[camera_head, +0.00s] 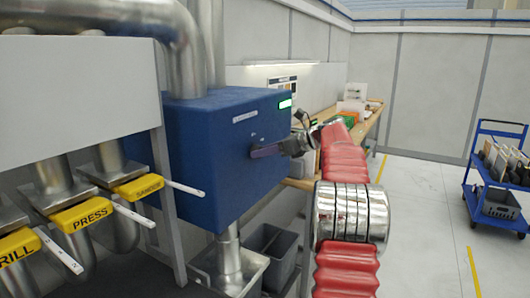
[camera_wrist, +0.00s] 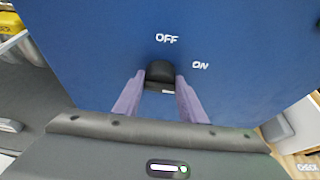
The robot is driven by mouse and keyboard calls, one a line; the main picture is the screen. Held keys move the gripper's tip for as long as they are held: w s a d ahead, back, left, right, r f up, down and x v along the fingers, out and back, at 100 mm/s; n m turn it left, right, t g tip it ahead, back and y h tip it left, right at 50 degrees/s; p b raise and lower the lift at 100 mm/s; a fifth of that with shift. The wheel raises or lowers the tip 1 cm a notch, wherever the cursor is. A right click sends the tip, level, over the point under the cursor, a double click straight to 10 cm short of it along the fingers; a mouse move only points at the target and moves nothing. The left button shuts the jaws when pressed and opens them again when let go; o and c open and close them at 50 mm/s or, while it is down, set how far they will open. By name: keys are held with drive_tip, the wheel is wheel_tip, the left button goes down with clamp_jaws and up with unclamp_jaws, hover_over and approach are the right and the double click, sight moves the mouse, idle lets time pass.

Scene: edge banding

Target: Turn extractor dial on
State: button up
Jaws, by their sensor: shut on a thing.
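The extractor dial (camera_wrist: 160,72) is a black knob on the face of the blue extractor box (camera_wrist: 90,50). White OFF and ON labels show in the wrist view, OFF above the dial and ON to its upper right. My gripper (camera_wrist: 160,82) has its two purple fingers on either side of the dial and is shut on it. I cannot tell which label the dial points to. In the head view the blue box (camera_head: 205,150) stands in the middle, and my gripper (camera_head: 264,151) meets its right face. The dial is hidden there.
Metal ducts rise above the box, and yellow-handled gates marked PRESS (camera_head: 90,215) and SANDER (camera_head: 138,187) stand at left. Grey bins (camera_head: 272,245) sit below. A wooden bench (camera_head: 372,122) runs behind my arm. A blue cart (camera_head: 497,180) stands at right beyond clear floor.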

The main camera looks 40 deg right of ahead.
idle(0.4)
drive_tip(key=o, duration=1)
drive_tip(key=v, duration=1.3)
drive_tip(key=shift+s+d, duration=0.15)
drive_tip(key=shift+s, duration=0.2)
